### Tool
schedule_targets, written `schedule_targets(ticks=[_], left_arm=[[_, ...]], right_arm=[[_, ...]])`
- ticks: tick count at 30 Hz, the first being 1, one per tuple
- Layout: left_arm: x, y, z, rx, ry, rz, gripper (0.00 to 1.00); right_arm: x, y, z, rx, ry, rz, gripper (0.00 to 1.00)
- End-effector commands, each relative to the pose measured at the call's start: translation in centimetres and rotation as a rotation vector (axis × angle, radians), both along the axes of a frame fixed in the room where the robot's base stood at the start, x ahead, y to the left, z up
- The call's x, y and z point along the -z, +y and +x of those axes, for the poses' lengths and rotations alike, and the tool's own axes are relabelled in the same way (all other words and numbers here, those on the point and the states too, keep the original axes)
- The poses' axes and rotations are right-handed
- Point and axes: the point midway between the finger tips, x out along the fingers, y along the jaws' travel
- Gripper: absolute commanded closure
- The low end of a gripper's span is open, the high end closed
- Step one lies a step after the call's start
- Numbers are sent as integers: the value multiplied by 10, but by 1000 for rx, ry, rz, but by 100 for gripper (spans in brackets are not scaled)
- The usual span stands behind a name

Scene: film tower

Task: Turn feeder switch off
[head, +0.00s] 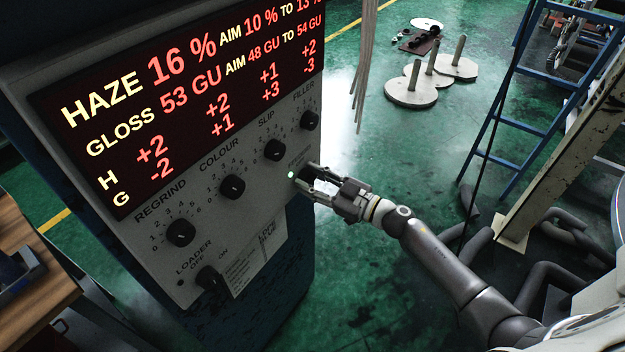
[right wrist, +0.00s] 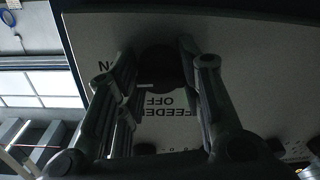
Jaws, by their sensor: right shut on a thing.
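The feeder switch (right wrist: 158,66) is a round black knob on the grey control panel. In the right wrist view it sits between the two fingers of my right gripper (right wrist: 158,78), which is shut on it. The upside-down words FEEDER and OFF show beside it, and part of ON at its left. A small pale mark shows at the knob's edge; I cannot tell for sure which label it points to. In the head view my right gripper (head: 304,182) is at the panel's right edge and mostly covers the switch. My left gripper is not in view.
A small green light (head: 291,174) glows beside the fingers. Other knobs are close by: slip (head: 275,150), filler (head: 309,120), colour (head: 232,187) and regrind (head: 180,233). The loader switch (head: 212,280) is lower left. A lit display (head: 190,95) is above. Green floor lies right.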

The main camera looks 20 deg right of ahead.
Motion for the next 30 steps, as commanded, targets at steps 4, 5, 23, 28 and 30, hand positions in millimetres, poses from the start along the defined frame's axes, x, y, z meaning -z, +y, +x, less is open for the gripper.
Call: schedule_targets(ticks=[4,5,23,28,30], left_arm=[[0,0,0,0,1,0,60],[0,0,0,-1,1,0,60],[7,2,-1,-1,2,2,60],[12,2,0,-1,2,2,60],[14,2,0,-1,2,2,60]], right_arm=[[0,-1,0,-1,-48,-64,89],[0,-1,0,-1,-61,-79,89],[0,0,0,-1,-401,-515,89],[1,0,0,-1,-500,-643,89],[1,0,0,-2,-542,-695,89]])
